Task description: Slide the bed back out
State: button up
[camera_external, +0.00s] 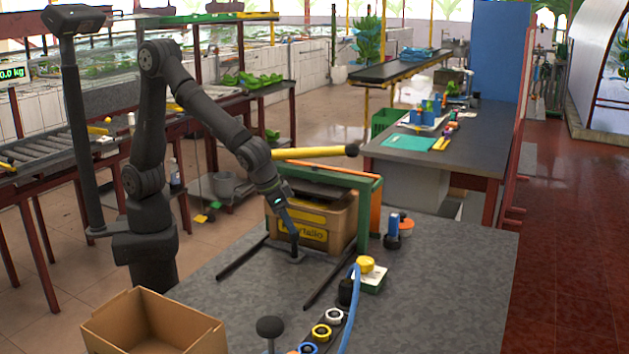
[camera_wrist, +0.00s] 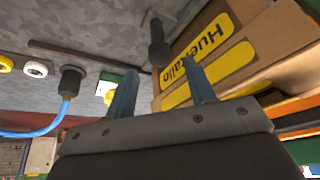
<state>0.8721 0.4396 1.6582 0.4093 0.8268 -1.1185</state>
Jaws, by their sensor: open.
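The bed is mostly hidden under a cardboard box (camera_external: 328,225) with a yellow label, inside a green frame (camera_external: 362,215). Two dark rails (camera_external: 330,281) run forward from it over the grey table. A dark upright handle (camera_wrist: 157,42) stands just in front of the box; in the external view its base (camera_external: 296,258) shows between the rails. My gripper (camera_external: 294,236) points down in front of the box, just above the handle. In the wrist view my gripper (camera_wrist: 160,75) has its blue fingers apart, with the handle beyond and between the tips, nothing held.
A long yellow lever (camera_external: 310,153) with a black ball sticks out above the frame. An open carton (camera_external: 150,325) stands front left.

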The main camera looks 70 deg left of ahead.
jog(key=shift+x, duration=1.95)
grip_shut()
